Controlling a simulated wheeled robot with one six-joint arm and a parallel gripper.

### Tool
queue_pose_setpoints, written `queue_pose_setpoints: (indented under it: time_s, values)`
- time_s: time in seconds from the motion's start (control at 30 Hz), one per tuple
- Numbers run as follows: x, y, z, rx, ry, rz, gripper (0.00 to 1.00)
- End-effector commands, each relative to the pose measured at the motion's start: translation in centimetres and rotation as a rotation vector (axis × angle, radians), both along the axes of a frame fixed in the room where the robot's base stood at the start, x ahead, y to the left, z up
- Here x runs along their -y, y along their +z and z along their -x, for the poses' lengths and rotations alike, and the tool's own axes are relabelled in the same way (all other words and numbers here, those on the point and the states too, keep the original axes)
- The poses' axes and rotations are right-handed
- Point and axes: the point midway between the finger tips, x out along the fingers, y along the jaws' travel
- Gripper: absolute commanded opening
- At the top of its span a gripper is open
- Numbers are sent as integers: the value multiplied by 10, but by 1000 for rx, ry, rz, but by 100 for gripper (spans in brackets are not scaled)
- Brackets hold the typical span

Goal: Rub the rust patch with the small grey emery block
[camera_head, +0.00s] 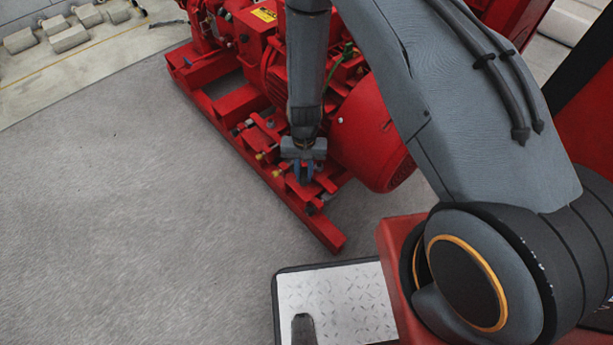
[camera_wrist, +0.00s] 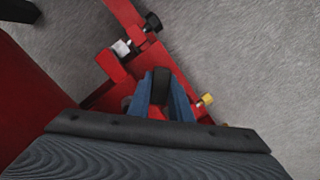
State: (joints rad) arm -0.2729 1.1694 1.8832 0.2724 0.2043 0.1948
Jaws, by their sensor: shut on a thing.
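My gripper (camera_head: 303,172) points down over the low end of the red pumpset frame (camera_head: 325,232) in the head view. In the wrist view its two blue fingers (camera_wrist: 161,92) are shut on a small dark grey block (camera_wrist: 160,84), which looks like the emery block. Red metal of the frame (camera_wrist: 112,68) lies just below and around the fingertips. I cannot tell whether the block touches it. I cannot make out the rust patch in either view; the fingers and block may cover it. In the head view the block is too small to tell apart.
The red motor end (camera_head: 370,135) stands close to the right of my gripper. A black knob (camera_wrist: 152,22) and a yellow-tipped fitting (camera_wrist: 206,99) stick out near the fingers. Open grey floor (camera_head: 130,220) lies to the left. Pale blocks (camera_head: 68,38) lie at the far left.

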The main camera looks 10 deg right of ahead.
Motion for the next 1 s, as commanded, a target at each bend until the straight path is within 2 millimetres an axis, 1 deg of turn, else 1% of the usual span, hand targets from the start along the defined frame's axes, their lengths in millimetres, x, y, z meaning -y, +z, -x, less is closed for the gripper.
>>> queue_pose_setpoints:
  time_s: [0.2, 0.47, 0.8, 1.0]
  values:
    - [-10, 0, -15, 2, 2, 0, 0]
    - [-14, 1, -21, 1, 2, 0, 0]
    - [-28, 3, -42, 2, 2, 0, 0]
    - [-24, 5, -45, 1, 0, 1, 0]
